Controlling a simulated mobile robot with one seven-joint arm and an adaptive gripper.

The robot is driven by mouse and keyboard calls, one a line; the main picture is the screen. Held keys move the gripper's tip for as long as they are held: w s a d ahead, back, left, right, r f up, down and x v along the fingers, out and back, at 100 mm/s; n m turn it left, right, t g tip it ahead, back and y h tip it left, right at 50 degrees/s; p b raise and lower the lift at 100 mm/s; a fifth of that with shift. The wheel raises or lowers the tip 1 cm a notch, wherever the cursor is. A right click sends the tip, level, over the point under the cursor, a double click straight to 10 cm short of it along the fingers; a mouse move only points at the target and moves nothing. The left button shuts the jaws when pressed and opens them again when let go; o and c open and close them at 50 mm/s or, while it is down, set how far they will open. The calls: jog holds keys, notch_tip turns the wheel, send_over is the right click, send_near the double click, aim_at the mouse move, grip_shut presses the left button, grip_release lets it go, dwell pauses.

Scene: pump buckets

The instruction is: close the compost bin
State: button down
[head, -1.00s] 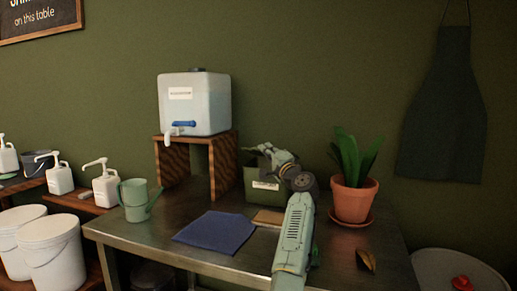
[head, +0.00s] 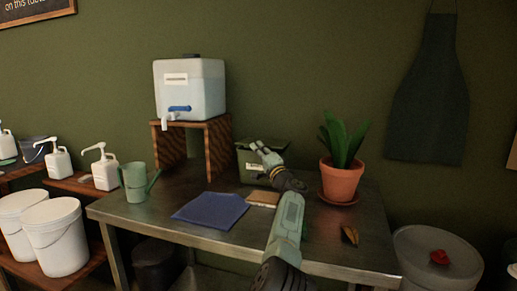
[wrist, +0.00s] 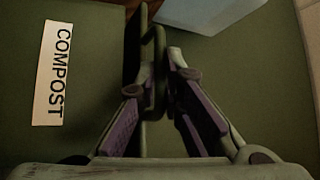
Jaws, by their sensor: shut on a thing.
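The compost bin (head: 252,174) is a green box with a white label, standing on the metal table between the wooden stand and the plant. The wrist view shows its green front with the COMPOST label (wrist: 52,72) turned sideways. My gripper (head: 258,149) is at the bin's upper front. In the wrist view my gripper (wrist: 160,75) has its fingers close together on a dark looped handle (wrist: 152,45) beside the bin's rim. In the head view, my gripper and wrist hide part of the bin's front. I cannot tell exactly how far the lid is tilted.
A water dispenser (head: 190,88) sits on a wooden stand (head: 216,150) left of the bin. A potted plant (head: 341,180) stands close on the right.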

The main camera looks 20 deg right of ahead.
jog(key=shift+d+f, duration=0.15)
jog(key=shift+d, duration=0.15)
jog(key=c, duration=2.1)
grip_release()
jog(key=shift+c, duration=0.2)
jog(key=shift+o, duration=1.3)
jog(key=shift+w+f, duration=0.15)
jog(key=shift+f, duration=0.05)
jog(key=shift+o, duration=0.9)
jog(key=shift+a+r, duration=0.1)
jog(key=shift+r, duration=0.05)
jog(key=shift+r, duration=0.15)
